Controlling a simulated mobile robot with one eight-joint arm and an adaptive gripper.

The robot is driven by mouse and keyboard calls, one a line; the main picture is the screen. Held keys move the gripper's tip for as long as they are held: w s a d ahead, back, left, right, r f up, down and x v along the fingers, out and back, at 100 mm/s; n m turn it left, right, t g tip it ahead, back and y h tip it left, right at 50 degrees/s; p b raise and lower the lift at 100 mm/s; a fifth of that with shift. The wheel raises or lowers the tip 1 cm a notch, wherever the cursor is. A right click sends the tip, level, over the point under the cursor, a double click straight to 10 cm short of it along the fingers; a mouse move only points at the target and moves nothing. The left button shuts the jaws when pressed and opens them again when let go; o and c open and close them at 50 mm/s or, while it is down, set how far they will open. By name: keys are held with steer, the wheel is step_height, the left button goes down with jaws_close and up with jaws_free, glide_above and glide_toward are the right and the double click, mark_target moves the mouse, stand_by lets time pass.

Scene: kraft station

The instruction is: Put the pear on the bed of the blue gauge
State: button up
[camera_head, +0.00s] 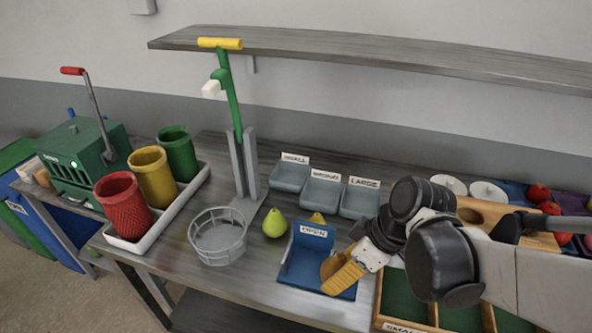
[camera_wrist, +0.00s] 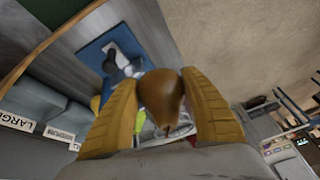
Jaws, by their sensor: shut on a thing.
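My gripper (camera_head: 338,272), with ribbed yellow fingers, is shut on a brown pear (camera_head: 329,265). In the wrist view the pear (camera_wrist: 160,92) sits between the two fingers (camera_wrist: 160,105). The blue gauge (camera_head: 293,270), a blue piece with an upright plate marked OPEN, stands at the table's front. In the head view the pear and fingers overlap the right part of its bed; I cannot tell whether the pear touches it. A blue surface, likely the gauge (camera_wrist: 90,50), shows in the wrist view. A green pear (camera_head: 274,224) stands on the table left of the gauge.
A wire basket (camera_head: 218,240) stands left of the green pear. A yellow thing (camera_head: 317,218) is partly hidden behind the gauge. Labelled grey bins (camera_head: 322,190) stand behind. A green-lined wooden tray (camera_head: 400,305) is close on the right. A green lever stand (camera_head: 235,120) rises behind.

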steer(key=b, duration=0.4)
glide_above(306, 269)
steer(key=d, duration=0.1)
step_height(306, 269, down, 7)
steer(key=shift+s+r, duration=0.1)
steer(key=shift+r, duration=0.1)
steer(key=shift+f+b, duration=1.1)
steer(key=shift+f, duration=0.8)
steer(key=shift+f, duration=0.2)
steer(key=o, duration=0.9)
steer(key=shift+o, duration=0.2)
steer(key=shift+r, duration=0.1)
